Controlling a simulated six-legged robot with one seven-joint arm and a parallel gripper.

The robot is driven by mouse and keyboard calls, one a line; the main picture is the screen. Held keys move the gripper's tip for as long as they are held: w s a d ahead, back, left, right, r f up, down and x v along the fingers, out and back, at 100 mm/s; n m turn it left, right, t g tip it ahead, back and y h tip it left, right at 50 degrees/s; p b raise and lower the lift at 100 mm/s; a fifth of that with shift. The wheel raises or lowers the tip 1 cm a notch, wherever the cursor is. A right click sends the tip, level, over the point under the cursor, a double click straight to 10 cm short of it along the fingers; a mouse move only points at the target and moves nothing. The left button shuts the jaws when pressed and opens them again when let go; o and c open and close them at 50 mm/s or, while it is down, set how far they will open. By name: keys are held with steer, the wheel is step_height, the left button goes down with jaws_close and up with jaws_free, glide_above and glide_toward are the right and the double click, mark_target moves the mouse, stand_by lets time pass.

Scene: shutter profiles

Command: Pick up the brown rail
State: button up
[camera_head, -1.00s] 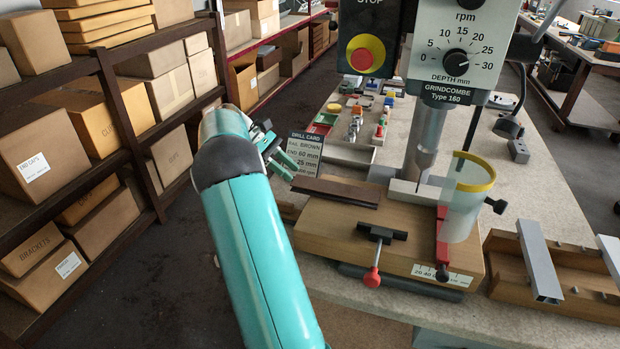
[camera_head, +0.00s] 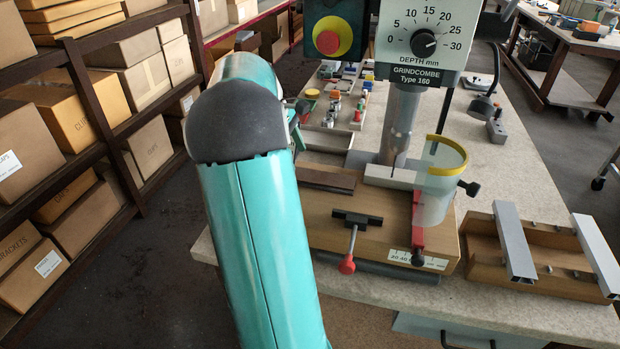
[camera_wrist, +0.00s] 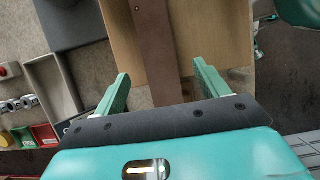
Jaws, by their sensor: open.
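The brown rail (camera_head: 328,178) lies on the left part of the wooden drill fixture (camera_head: 385,222); the arm hides its left end in the head view. In the wrist view the brown rail (camera_wrist: 155,50) runs from the top edge down into the space between the finger tips and on toward the palm. A small hole shows near its top. My gripper (camera_wrist: 162,82) is open, with one green finger on each side of the rail and a clear gap on both sides. In the head view the gripper is mostly hidden behind my arm.
The drill press (camera_head: 425,45) stands over the fixture, with a clear guard (camera_head: 435,190) and a red-handled clamp (camera_head: 350,240). A wooden holder with silver rails (camera_head: 513,240) is on the right. Small coloured parts and bins lie behind. A box shelf (camera_head: 90,130) is left.

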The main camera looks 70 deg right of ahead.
mark_target(306, 174)
steer(key=shift+x, duration=3.15)
steer(key=shift+d, duration=0.15)
steer(key=c, duration=1.1)
steer(key=shift+r, duration=0.1)
